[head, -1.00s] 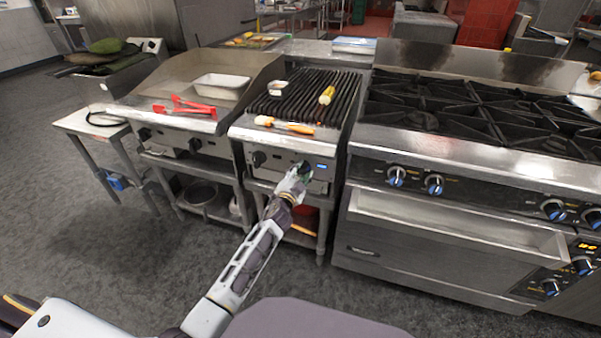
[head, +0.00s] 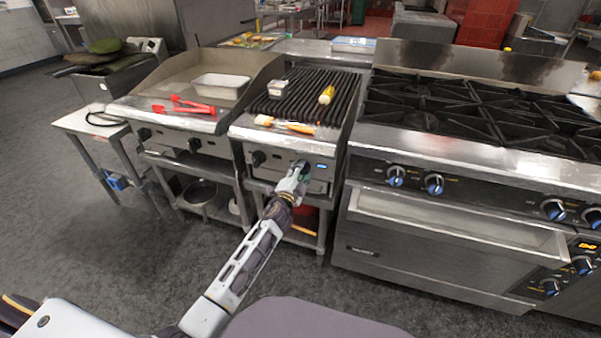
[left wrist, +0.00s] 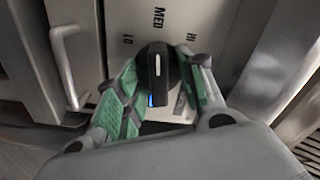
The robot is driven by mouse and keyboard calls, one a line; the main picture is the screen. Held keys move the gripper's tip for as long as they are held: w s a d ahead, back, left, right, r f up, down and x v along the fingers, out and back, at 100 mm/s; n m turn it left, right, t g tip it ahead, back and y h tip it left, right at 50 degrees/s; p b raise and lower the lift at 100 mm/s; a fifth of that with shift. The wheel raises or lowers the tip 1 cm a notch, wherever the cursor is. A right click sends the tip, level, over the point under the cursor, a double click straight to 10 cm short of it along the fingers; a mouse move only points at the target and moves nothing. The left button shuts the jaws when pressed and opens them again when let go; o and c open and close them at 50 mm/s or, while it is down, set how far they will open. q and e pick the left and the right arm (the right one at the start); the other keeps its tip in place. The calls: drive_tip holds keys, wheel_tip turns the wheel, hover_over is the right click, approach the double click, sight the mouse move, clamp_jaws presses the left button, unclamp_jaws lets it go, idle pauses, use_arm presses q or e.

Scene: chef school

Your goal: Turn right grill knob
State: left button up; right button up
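The grill (head: 290,155) with dark grates stands between the griddle and the stove. Its right knob is hidden behind my left gripper (head: 301,170) in the head view. In the left wrist view the black knob (left wrist: 157,72) shows a white line and a blue mark at its lower end. Its grip runs roughly up and down under the markings LO, MED and HI. My left gripper's green-padded fingers (left wrist: 162,92) stand apart on either side of the knob. Contact with it cannot be made out. The right gripper is not in view.
The grill's left knob (head: 259,158) is clear of my arm. Red tongs (head: 184,105) lie on the griddle at left. The stove (head: 470,150) stands at right. A handle (left wrist: 66,65) is beside the left finger.

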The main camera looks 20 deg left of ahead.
use_arm(q)
drive_tip(key=o, duration=0.4)
drive_tip(key=shift+w+r, duration=0.1)
drive_tip(key=shift+r, duration=0.2)
drive_tip(key=shift+f, duration=0.2)
drive_tip(key=shift+s+f, duration=0.1)
drive_tip(key=shift+s, duration=0.1)
drive_tip(key=shift+s+a, duration=0.15)
drive_tip(key=shift+s, duration=5.6)
drive_tip(key=shift+a, duration=0.1)
